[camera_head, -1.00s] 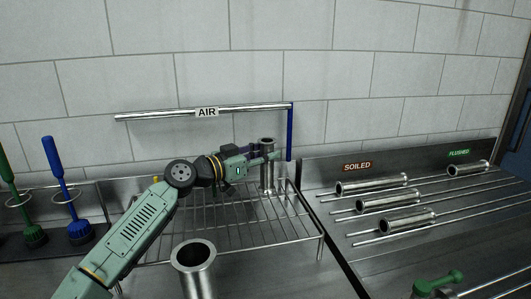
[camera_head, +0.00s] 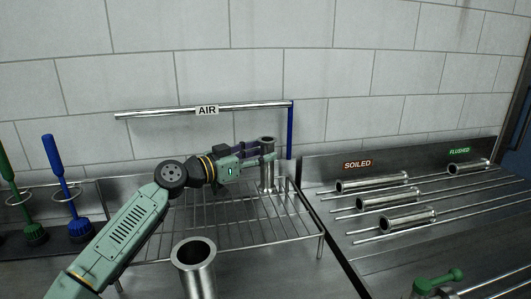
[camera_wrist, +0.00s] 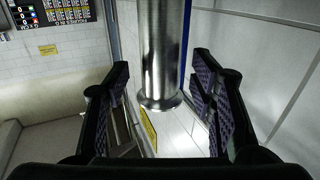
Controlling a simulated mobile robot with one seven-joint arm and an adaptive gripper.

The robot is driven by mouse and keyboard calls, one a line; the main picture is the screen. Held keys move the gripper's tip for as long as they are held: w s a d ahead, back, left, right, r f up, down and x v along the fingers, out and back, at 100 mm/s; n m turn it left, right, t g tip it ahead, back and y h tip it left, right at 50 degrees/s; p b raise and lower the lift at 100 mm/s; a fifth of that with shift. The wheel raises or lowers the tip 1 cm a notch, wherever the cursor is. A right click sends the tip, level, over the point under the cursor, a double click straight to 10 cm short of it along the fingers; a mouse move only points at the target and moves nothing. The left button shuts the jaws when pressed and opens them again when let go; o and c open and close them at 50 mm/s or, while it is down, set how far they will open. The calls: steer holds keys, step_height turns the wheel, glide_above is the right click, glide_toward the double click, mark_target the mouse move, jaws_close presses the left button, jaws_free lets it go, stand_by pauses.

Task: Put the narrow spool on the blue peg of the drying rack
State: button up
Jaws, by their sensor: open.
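The narrow spool (camera_head: 267,178) is a shiny steel tube with flanged ends. It stands upright at the back right of the wire drying rack (camera_head: 225,238). A blue upright post (camera_head: 290,130) rises just behind and right of it; I cannot tell whether a peg is inside the spool. My gripper (camera_head: 268,150) is open and comes from the left, with its fingertips near the spool's upper part. In the wrist view the spool (camera_wrist: 163,55) shows ahead between the spread fingers (camera_wrist: 162,95), with clear space on both sides. A blue strip runs along its right edge.
A wider steel tube (camera_head: 194,272) stands in front of the rack. Several spools lie on rails at the right under the SOILED (camera_head: 357,165) and FLUSHED (camera_head: 459,153) labels. A horizontal AIR pipe (camera_head: 160,114) runs behind. Blue (camera_head: 62,180) and green (camera_head: 12,185) brushes stand left.

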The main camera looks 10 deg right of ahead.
steer(key=v, duration=1)
